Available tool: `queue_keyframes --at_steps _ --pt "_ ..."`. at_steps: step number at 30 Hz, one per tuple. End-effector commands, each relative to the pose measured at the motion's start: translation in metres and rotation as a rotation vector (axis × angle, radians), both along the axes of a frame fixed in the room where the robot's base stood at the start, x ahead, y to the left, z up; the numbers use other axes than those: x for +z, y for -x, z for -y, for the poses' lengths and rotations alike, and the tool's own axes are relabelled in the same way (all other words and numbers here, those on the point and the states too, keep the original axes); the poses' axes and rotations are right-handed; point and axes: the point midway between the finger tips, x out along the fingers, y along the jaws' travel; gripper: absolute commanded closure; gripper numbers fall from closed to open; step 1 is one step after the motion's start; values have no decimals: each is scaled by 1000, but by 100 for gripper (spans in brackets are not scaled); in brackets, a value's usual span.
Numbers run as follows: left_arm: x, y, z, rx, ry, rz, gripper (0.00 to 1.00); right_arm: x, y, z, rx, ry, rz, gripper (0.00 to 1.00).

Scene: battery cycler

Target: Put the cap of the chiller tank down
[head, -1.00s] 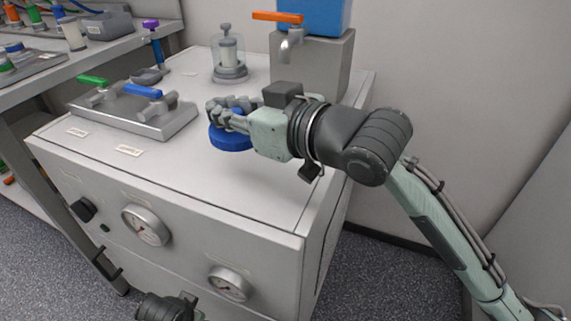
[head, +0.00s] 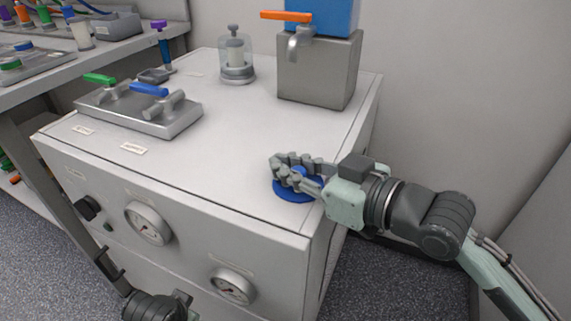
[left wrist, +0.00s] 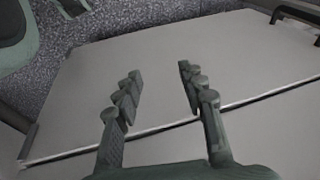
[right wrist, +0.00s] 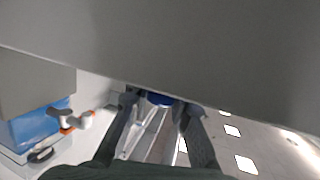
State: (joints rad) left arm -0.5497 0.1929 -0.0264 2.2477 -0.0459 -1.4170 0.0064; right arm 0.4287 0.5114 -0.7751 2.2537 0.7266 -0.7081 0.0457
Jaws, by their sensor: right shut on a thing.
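The chiller tank's cap (head: 297,197) is a round blue disc with a knob, over the front right part of the cabinet top (head: 215,160) in the head view. My right gripper (head: 285,170) is shut on the cap's knob. It comes in from the right, its fingers low over the surface. I cannot tell whether the cap touches the top. In the right wrist view a bit of the blue cap (right wrist: 160,98) shows between the fingertips; the fingers hide the rest. My left gripper (left wrist: 160,72) is open and empty before a flat pale panel.
At the back of the top stand a grey block (head: 318,75) carrying a blue tank (head: 330,15) with an orange-handled tap (head: 287,16), and a glass jar (head: 236,60). A valve plate (head: 160,122) sits at the left. The middle of the top is clear.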

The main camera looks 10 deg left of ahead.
Motion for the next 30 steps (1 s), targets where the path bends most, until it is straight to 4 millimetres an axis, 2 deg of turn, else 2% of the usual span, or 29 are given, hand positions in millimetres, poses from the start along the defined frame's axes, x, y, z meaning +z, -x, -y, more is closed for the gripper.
queue_keyframes --at_steps 5,6,11,22,26,30 --pt "-2 0 0 1 0 -1 60 -2 0 0 0 1 0 99" --pt "-1 0 0 1 0 -1 60 -1 0 0 0 0 0 79" --pt "-2 -1 0 3 3 0 60 -1 0 0 0 0 0 60" --pt "-2 -3 3 7 11 5 60 1 1 4 -1 1 0 60" --pt "-3 -3 3 8 10 4 60 3 9 21 -3 5 1 60" --pt "-2 -2 3 8 9 3 60 9 24 48 -3 7 -1 60"
